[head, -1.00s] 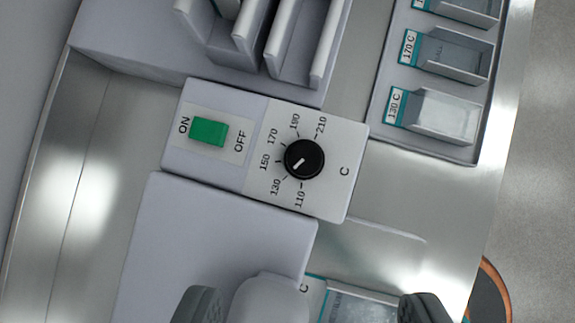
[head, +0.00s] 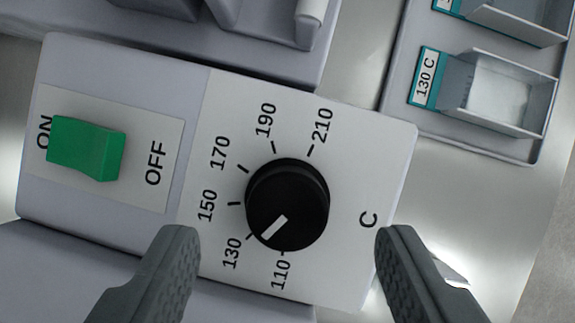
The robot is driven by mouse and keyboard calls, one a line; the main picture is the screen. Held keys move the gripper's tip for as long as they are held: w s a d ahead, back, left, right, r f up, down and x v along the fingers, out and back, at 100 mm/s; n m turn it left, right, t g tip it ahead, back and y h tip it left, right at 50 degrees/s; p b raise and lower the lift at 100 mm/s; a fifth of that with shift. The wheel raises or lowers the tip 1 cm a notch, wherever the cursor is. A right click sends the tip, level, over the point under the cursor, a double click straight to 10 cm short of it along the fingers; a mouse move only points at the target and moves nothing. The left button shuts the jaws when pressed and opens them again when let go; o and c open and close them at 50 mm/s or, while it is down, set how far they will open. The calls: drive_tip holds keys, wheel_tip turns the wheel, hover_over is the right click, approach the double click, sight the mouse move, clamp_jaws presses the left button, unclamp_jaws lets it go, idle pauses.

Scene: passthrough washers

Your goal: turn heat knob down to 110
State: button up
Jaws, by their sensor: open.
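The heat knob (head: 305,205) is a round black dial on a white panel (head: 385,170) marked C, with labels from 110 to 210. Its white pointer (head: 273,228) points down-left, at or just past the 130 mark on the 110 side. The 110 label (head: 281,275) is below the knob. My gripper (head: 288,238) is open and empty. Its two grey fingers show at the bottom, one to the left and one to the right of the knob, apart from it.
A green ON/OFF switch (head: 87,148) sits on the same box, left of the knob. A tray with a bin labelled 130 C (head: 425,78) is at the upper right. Grey-white block parts border the box above and below. Bare metal surface (head: 500,215) lies to the right.

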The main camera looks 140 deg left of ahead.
sight(288, 206)
drive_tip(key=shift+x, duration=1.45)
drive_tip(key=c, duration=1)
drive_tip(key=n+y, duration=0.1)
drive_tip(key=n, duration=0.2)
drive_tip(key=shift+d+n+t, duration=0.15)
drive_tip(key=shift+n+t, duration=0.15)
drive_tip(key=shift+t, duration=0.1)
drive_tip(key=shift+s+n+y, duration=0.1)
drive_tip(key=shift+n+y, duration=0.7)
drive_tip(key=shift+n, duration=1.2)
